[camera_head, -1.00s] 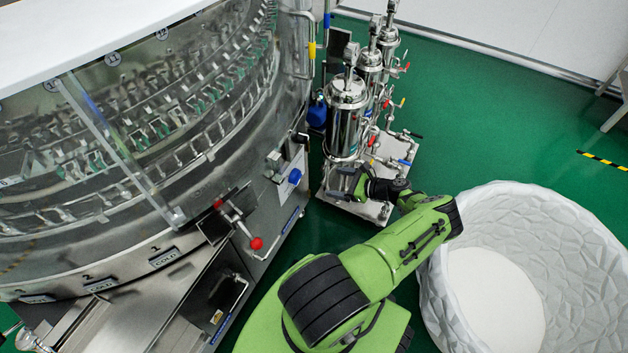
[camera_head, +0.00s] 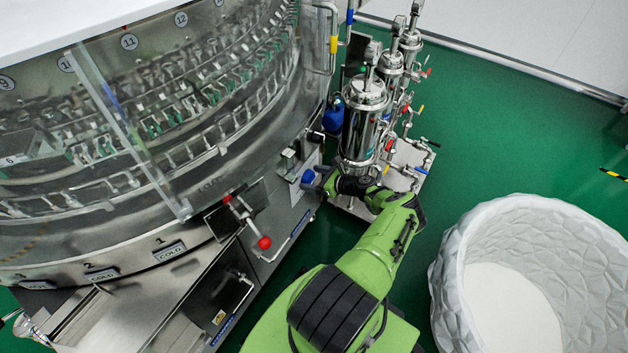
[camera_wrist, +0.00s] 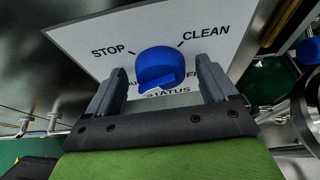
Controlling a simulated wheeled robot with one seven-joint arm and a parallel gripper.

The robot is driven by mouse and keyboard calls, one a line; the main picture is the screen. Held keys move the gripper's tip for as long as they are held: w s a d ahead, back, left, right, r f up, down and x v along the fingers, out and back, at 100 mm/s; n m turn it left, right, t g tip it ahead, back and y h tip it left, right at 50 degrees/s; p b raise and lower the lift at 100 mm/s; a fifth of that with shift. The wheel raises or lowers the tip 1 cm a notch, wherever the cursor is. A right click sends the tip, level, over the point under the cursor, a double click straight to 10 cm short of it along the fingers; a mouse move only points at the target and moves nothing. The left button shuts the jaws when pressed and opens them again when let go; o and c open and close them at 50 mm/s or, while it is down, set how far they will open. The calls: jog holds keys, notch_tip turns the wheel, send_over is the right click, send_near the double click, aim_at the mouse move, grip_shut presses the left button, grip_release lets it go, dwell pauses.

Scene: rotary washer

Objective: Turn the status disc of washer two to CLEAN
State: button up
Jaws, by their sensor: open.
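The status disc is a round blue knob (camera_wrist: 160,66) on a white label plate (camera_wrist: 92,40) in the wrist view. STOP is printed at its upper left, CLEAN at its upper right and STATUS below it. Two lower labels are partly hidden by the knob and fingers. A small tab shows at the knob's lower edge, towards the STATUS side. My gripper (camera_wrist: 157,76) is open, with one finger on each side of the knob; I cannot tell if they touch it. In the head view the knob (camera_head: 308,177) is on the machine's side, by my gripper (camera_head: 318,183). No washer number shows by it.
The large steel rotary machine (camera_head: 120,225) fills the left. A lever with a red ball (camera_head: 264,243) sticks out left of the knob. Steel canisters (camera_head: 364,120) on a cart stand close behind my gripper. A white faceted tub (camera_head: 450,270) is at right. Green floor is clear beyond.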

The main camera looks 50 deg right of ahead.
jog(key=c, duration=1)
jog(key=m+y, duration=0.2)
jog(key=m, duration=0.1)
jog(key=shift+d, duration=0.35)
jog(key=o, duration=1)
jog(key=p+v, duration=0.2)
jog(key=v, duration=1.3)
jog(key=shift+s+d+p, duration=0.2)
jog(key=shift+s+p, duration=0.1)
jog(key=shift+p, duration=0.1)
